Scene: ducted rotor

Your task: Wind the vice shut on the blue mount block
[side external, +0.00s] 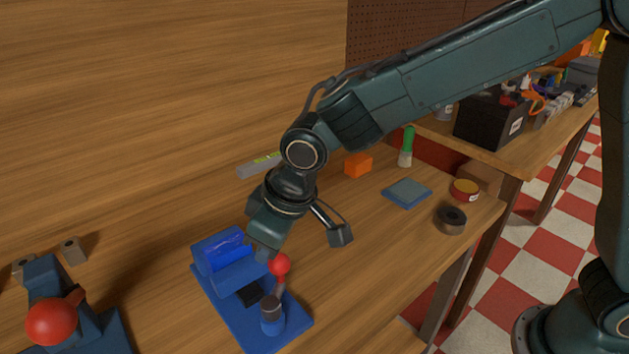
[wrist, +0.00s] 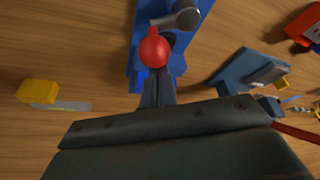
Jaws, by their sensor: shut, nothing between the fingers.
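The blue vice (side external: 297,322) stands on the wooden bench in the lower middle of the side view, and part of it shows at the top of the wrist view (wrist: 205,8). A brighter blue block, which looks like the mount block (side external: 222,246), sits at its jaws; I cannot tell whether there is a gap. The red crank knob (side external: 279,264) stands at the vice's near end, and it shows large in the wrist view (wrist: 153,50). My gripper (wrist: 157,80) is shut and empty, with its fingertips right at the knob. Whether they touch it is unclear.
A dark blue fixture with a red ball (side external: 50,320) stands at the left. An orange block (side external: 358,165), a green-handled tool (side external: 406,147), a blue-grey pad (side external: 407,193) and a tape roll (side external: 451,220) lie farther right. Bare bench lies between the vice and the pad.

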